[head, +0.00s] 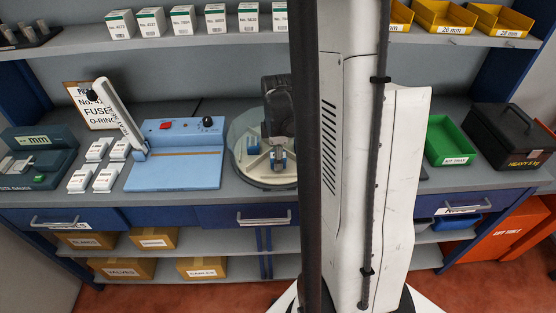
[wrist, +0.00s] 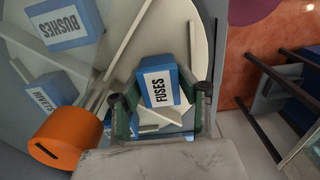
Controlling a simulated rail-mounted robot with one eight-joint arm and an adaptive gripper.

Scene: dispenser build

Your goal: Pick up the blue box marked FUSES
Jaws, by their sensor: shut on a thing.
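The blue box marked FUSES (wrist: 160,86) has a white label and sits between the fingers of my gripper (wrist: 160,100) in the wrist view. My gripper is shut on it. In the wrist view the turntable (wrist: 200,35) lies behind the box, with pale dividers. I cannot tell whether the box touches the turntable. Blue boxes marked BUSHES (wrist: 66,24) and RIVETS (wrist: 46,92) stand in other sections of the turntable.
An orange cylinder (wrist: 57,137) is close to my gripper's left in the wrist view. On the bench, a blue sealer (head: 180,155) stands left of the turntable. A green tray (head: 450,140) and a black case (head: 508,135) stand at the right. A shelf (head: 230,38) runs above.

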